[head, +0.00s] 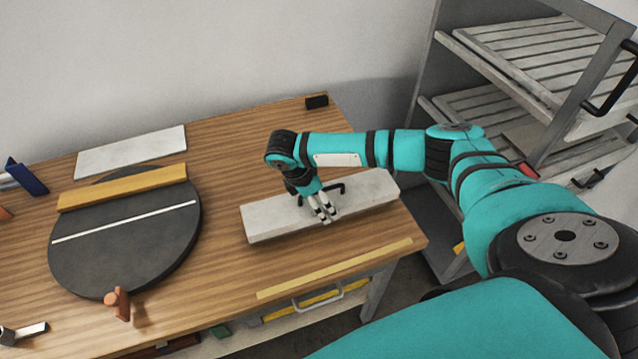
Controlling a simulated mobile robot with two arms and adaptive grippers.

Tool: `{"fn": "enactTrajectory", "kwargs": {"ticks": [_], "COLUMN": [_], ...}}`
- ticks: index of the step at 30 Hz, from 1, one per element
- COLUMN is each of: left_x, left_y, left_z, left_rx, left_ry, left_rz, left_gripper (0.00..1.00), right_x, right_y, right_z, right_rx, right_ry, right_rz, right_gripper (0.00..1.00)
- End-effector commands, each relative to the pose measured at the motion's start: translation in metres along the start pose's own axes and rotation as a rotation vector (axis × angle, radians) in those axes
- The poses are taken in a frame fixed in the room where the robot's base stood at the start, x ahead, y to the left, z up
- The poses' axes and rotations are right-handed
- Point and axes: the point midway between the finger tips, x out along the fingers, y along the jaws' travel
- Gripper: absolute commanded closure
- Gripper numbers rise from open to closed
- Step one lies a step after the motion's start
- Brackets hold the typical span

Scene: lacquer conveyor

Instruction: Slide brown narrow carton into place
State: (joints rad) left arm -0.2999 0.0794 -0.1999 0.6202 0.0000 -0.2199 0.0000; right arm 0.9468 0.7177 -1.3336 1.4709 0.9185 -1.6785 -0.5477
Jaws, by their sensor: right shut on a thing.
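A long, narrow, pale grey block (368,192) lies on the wooden table near its right end. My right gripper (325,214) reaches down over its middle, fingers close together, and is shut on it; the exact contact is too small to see. A black bracket-like part shows beside the fingers; I cannot tell whether it belongs to the block or the gripper. No plainly brown narrow carton shows. The nearest match is a long ochre-brown bar (122,188) across the back of a round dark disc (120,259). My left gripper is not in view.
A pale board (130,152) lies behind the disc. An orange-brown knobbed piece (119,303) stands at its front edge. A yellow strip (335,268) runs along the table's front right. A slatted metal rack (540,60) stands right. Bare wood separates disc and block.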

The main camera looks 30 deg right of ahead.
Motion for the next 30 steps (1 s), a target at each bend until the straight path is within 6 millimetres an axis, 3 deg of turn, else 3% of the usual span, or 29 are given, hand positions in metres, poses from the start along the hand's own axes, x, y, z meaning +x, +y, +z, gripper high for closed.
{"fn": "enactTrajectory", "kwargs": {"ticks": [3,30], "left_x": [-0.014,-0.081], "left_y": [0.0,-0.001], "left_z": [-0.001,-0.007], "left_rx": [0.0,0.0], "left_ry": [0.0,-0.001], "left_rz": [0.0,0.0], "left_gripper": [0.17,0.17], "right_x": [-0.003,-0.002], "right_y": [-0.011,-0.082], "right_z": [0.002,0.003], "right_rx": [-0.004,-0.022], "right_ry": [-0.002,0.0], "right_rz": [-0.002,0.005], "right_gripper": [0.5,0.5]}}
